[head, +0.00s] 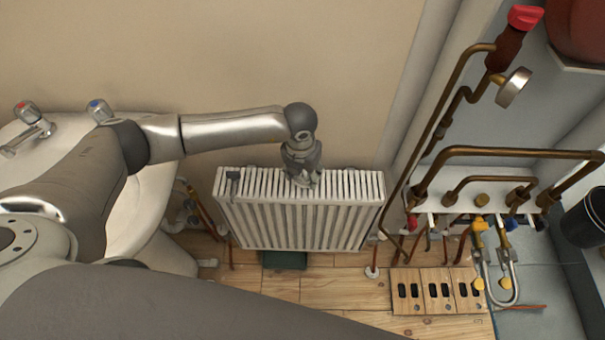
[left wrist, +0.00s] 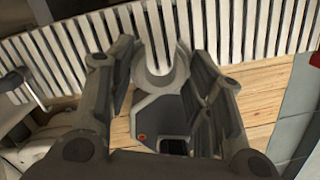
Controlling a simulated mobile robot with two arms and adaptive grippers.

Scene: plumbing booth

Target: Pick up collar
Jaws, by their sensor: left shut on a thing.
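My left gripper (head: 303,178) reaches in from the left and points down at the top edge of the white radiator. In the left wrist view its two dark fingers (left wrist: 165,95) stand on either side of a grey piece with a round, open ring end, which I take to be the collar (left wrist: 160,86). The gripper is shut on it. White radiator bars show through the ring's opening. In the head view the gripper hides most of the collar, and I cannot tell whether it touches the radiator. My right gripper is not in view.
The white radiator (head: 300,222) stands against the wall, with a small dark fitting (head: 232,183) at its top left. A white basin (head: 150,215) is at left. Copper pipes (head: 520,153) and a slotted wooden block (head: 437,291) are at right. A dark green box (head: 285,259) lies below the radiator.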

